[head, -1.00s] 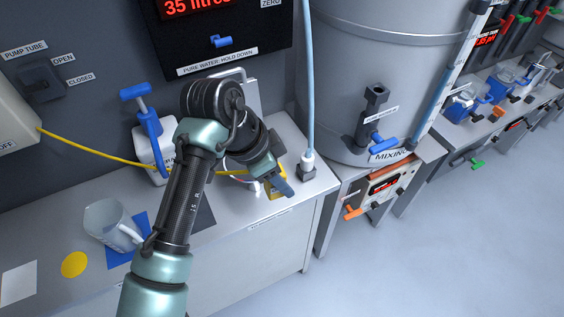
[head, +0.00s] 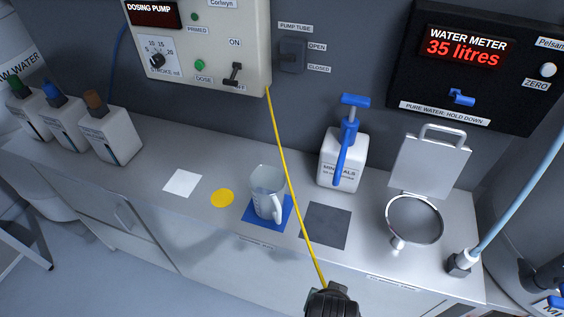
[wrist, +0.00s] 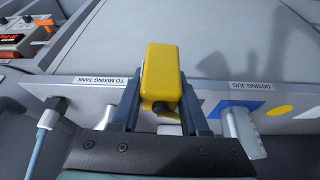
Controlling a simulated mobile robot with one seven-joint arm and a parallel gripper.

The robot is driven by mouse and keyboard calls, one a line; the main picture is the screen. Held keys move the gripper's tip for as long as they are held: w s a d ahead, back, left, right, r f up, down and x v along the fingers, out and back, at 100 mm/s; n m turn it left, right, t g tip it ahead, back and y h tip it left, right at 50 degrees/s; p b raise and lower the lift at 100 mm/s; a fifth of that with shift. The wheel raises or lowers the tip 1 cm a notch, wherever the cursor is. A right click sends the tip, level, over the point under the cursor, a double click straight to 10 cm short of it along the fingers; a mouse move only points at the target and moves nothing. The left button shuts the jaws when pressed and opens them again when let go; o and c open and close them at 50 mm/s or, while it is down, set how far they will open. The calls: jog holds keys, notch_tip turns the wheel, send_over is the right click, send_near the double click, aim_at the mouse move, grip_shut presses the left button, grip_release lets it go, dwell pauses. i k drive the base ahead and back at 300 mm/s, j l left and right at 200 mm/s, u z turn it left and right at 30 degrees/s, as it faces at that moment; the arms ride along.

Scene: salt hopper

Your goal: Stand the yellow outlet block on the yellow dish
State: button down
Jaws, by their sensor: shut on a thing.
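The yellow outlet block (wrist: 161,68) is held between the two fingers of my gripper (wrist: 160,100) in the wrist view. It stands clear of the bench front as far as I can tell. The yellow dish (head: 222,198) is a flat round yellow disc on the bench top in the head view, between a white square and a blue square. It also shows at the right of the wrist view (wrist: 280,110), apart from my gripper. In the head view only a dark part of my arm shows at the bottom edge; my fingers and the block are hidden there.
A clear jug (head: 268,193) stands on the blue square (head: 283,221), right of the dish. The white square (head: 182,183) lies left of it. A yellow tube (head: 291,180) runs from the dosing pump (head: 212,45) down to my arm. The minerals bottle (head: 341,165) stands behind.

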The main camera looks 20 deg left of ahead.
aim_at(223, 199)
jog(key=i+j+z, duration=0.1)
jog(key=j+z, duration=0.15)
jog(key=j, duration=0.6)
jog(key=j+z, duration=0.2)
jog(key=j, duration=0.65)
jog(key=i, duration=0.05)
